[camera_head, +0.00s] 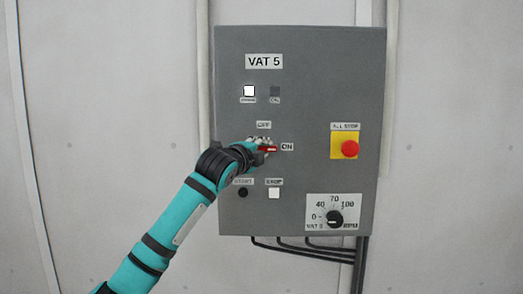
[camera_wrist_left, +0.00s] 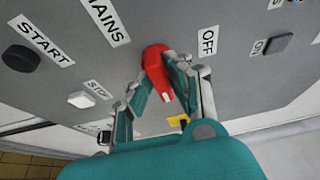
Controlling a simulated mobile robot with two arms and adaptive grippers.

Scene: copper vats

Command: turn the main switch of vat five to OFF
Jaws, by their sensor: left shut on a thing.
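A grey control box (camera_head: 300,100) labelled VAT 5 hangs on the wall in the head view. Its main switch has a red handle (camera_head: 271,149). The handle lies about level and points right at the ON label (camera_head: 287,147). The OFF label (camera_head: 264,125) is above the switch. My left gripper (camera_head: 265,147) is at the switch, shut on the red handle. In the left wrist view the red handle (camera_wrist_left: 155,62) sits between my fingers (camera_wrist_left: 161,80), with the OFF label (camera_wrist_left: 208,41) to the right. The switch's base is partly hidden by the fingers. My right gripper is not in view.
Below the switch are a black START button (camera_head: 243,192) and a white button (camera_head: 274,193). Right of it are a red stop button (camera_head: 350,149) on a yellow plate and a speed dial (camera_head: 334,217). A lit white lamp (camera_head: 249,91) is above. Cables run below the box.

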